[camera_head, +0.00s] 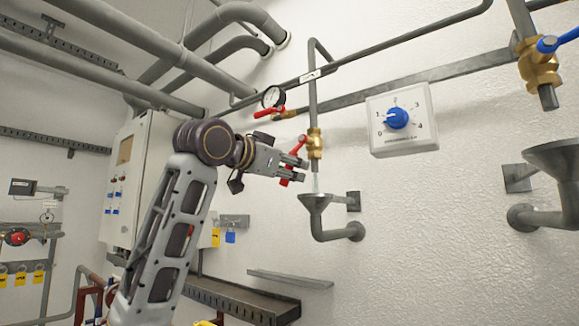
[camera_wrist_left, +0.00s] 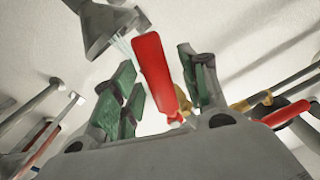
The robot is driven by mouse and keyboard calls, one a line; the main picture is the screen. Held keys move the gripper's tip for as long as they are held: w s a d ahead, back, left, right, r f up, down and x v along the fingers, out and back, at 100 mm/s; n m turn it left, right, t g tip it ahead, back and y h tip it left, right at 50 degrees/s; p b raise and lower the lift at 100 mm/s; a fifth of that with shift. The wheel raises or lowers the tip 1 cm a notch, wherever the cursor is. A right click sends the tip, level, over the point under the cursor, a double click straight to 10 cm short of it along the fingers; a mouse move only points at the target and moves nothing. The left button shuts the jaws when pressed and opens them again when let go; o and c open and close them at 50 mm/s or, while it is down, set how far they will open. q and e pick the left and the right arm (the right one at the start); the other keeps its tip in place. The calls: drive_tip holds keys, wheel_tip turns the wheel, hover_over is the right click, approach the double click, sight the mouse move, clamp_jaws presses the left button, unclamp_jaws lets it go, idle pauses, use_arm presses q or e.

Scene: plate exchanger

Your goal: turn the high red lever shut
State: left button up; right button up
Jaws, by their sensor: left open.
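The red lever (camera_head: 299,148) sits on a brass valve (camera_head: 314,143) in a vertical pipe, tilted with its lower end down to the left. My left gripper (camera_head: 296,168) is open at the lever, its fingers partly covering it. In the left wrist view the lever (camera_wrist_left: 152,72) stands between the two green-padded fingers, with visible space on both sides. A pale stream runs from the valve into the grey funnel (camera_head: 315,203), which also shows in the wrist view (camera_wrist_left: 102,28). My right gripper is not in view.
Another red lever (camera_head: 268,113) lies near a round gauge (camera_head: 273,97), up and left of the valve; it also shows in the wrist view (camera_wrist_left: 286,114). A dial box (camera_head: 402,119) with a blue knob is on the wall to the right. A blue-handled valve (camera_head: 538,65) is at far right.

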use_arm(q)
drive_tip(key=shift+w, duration=0.1)
clamp_jaws()
idle(0.3)
